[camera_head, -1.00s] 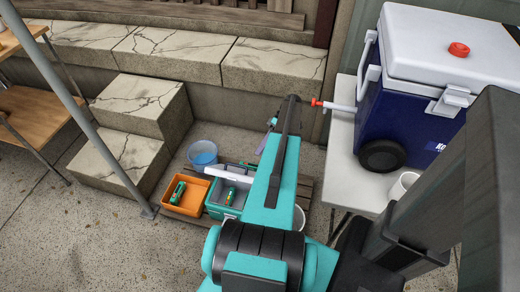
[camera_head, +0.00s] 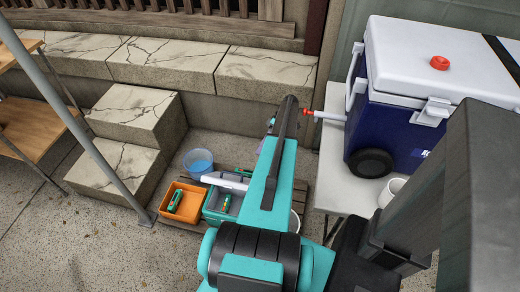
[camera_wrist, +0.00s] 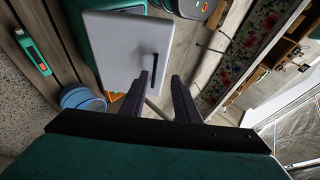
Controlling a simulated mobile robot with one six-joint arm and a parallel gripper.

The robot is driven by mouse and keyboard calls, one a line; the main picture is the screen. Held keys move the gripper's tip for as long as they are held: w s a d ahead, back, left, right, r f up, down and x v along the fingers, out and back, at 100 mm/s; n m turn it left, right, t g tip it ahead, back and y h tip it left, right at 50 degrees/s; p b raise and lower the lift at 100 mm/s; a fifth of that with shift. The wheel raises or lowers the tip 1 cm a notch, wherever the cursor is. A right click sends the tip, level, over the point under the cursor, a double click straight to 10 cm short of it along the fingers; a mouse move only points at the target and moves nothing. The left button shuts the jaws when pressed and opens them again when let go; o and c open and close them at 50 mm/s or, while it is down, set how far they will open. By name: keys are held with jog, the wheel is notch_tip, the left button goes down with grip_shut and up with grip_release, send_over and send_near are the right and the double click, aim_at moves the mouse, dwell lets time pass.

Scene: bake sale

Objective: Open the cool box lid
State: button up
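The large cool box (camera_head: 395,132) is dark blue and stands on a pale table at the right of the head view. Its white lid (camera_head: 440,45) is down, with a red cap on top and a white latch at the front. A smaller teal box (camera_head: 212,217) with a grey inside or top sits on the pallet, a white slab (camera_head: 226,181) along its back edge. In the wrist view a pale panel (camera_wrist: 112,50) with a black bar lies beyond my gripper (camera_wrist: 163,84). The gripper's fingers are apart with nothing between them. In the head view my arm hides it.
A white tap with a red end (camera_head: 310,116) sticks out left of the cool box. An orange bin (camera_head: 165,212) and a blue bucket (camera_head: 199,163) stand by the teal box. Stone steps (camera_head: 112,160) and a slanted pole are at the left.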

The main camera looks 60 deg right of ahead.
jog(key=shift+p+v, duration=1.75)
jog(key=shift+v, duration=0.15)
jog(key=shift+d+f, duration=0.15)
jog(key=shift+f, duration=0.1)
jog(key=shift+c, duration=0.5)
